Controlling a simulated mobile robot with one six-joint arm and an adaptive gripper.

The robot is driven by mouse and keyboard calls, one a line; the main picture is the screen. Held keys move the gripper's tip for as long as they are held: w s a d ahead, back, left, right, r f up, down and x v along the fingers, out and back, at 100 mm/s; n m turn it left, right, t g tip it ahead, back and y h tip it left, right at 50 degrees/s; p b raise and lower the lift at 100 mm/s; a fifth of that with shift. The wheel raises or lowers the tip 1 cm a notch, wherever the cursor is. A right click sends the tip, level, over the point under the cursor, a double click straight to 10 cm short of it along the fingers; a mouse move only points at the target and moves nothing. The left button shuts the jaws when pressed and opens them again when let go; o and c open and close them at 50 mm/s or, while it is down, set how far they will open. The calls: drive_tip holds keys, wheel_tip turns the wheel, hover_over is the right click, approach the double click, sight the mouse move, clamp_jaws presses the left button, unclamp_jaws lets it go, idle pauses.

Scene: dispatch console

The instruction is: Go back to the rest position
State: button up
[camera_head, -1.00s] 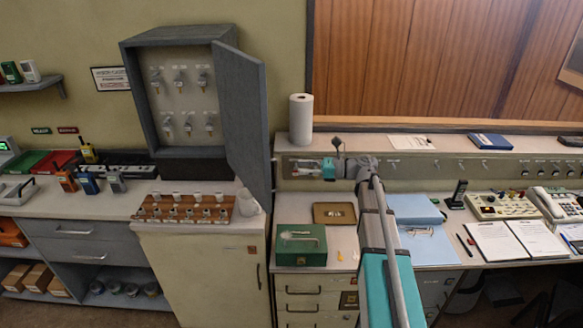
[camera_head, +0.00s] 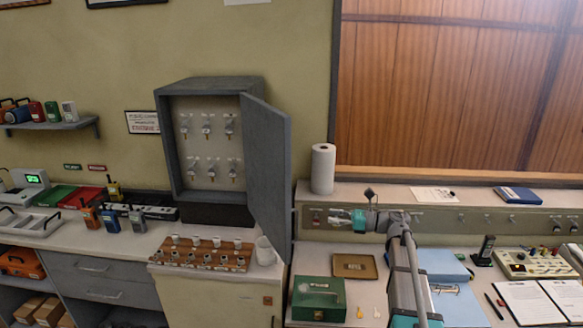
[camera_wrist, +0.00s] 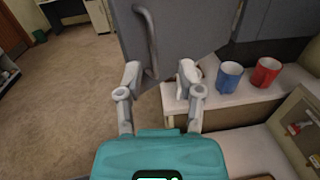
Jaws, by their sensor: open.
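My gripper (camera_head: 340,217) is open and empty, raised in front of the long grey panel. In the wrist view my gripper (camera_wrist: 160,75) has its two fingers spread, with nothing between them. Beyond the fingertips in that view is a grey panel (camera_wrist: 185,30) with a bar handle. My arm reaches up from the bottom of the head view, right of the green box (camera_head: 318,298) and over the counter.
The grey key cabinet (camera_head: 205,105) has its door (camera_head: 268,165) open, left of my gripper. A paper towel roll (camera_head: 322,168) stands on the ledge. A brass tray (camera_head: 343,274) lies below. Blue (camera_wrist: 229,76) and red (camera_wrist: 265,72) mugs show in the wrist view.

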drive_tip(key=w+d+r+m+t+h, duration=0.2)
drive_tip(key=w+m+t+h, duration=0.25)
drive_tip(key=m+t, duration=0.4)
drive_tip(key=w+d+r+m+t+h, duration=0.25)
drive_tip(key=m+t+h, duration=0.3)
drive_tip(key=m, duration=0.65)
drive_tip(key=s+d+f+m+g+h, duration=0.1)
drive_tip(key=d+f+m+h, duration=0.1)
drive_tip(key=f+m+h, duration=0.35)
drive_tip(key=s+d+f+m+g+h, duration=0.1)
drive_tip(key=d+f+m+g+h, duration=0.15)
drive_tip(key=m+h, duration=0.6)
drive_tip(key=s+a+f+m+g+y, duration=0.3)
drive_tip(key=s+f+m+g, duration=0.5)
drive_tip(key=s+f+m, duration=0.25)
drive_tip(key=s+a+f+m+g+y, duration=0.1)
drive_tip(key=s+a+f+m+g, duration=0.1)
drive_tip(key=s, duration=0.6)
drive_tip(key=s+a+f+m+g+y, duration=0.2)
drive_tip(key=s+a+f+m+g, duration=0.1)
drive_tip(key=s+a+g, duration=0.2)
drive_tip(key=s+a, duration=0.2)
drive_tip(key=shift+s, duration=0.4)
drive_tip(key=shift+s+f+g, duration=0.1)
drive_tip(key=shift+g, duration=0.15)
